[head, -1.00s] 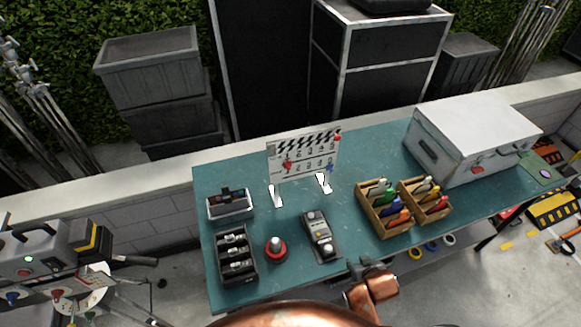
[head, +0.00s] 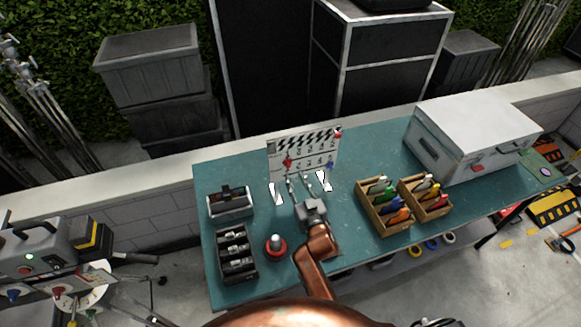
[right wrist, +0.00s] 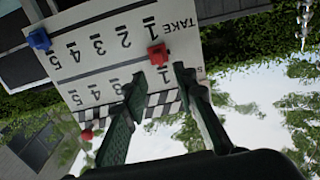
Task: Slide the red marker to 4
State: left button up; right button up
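A white clapperboard (head: 303,168) stands upright on the teal table. The red marker (head: 287,161) is at its left side. In the right wrist view, where the board appears upside down, the red marker (right wrist: 157,54) sits by the 1 of one number row. A blue marker (right wrist: 39,39) is by the 5 end of the TAKE row. My right gripper (head: 299,181) is in front of the board, below the red marker. Its fingers (right wrist: 158,78) are apart with nothing between them, pointing at the board near the red marker. My left gripper is not in view.
A red-based button (head: 276,251) and black trays (head: 235,281) are on the left of the table. Wooden boxes of markers (head: 378,226) stand right of my right arm. A white case (head: 475,130) is at the far right. A red knob (right wrist: 86,135) is at the board's corner.

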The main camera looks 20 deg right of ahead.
aim_at(290, 165)
jog(key=w, duration=0.6)
jog(key=shift+w+a, duration=0.1)
jog(key=shift+w, duration=0.1)
jog(key=shift+c, duration=0.7)
grip_shut()
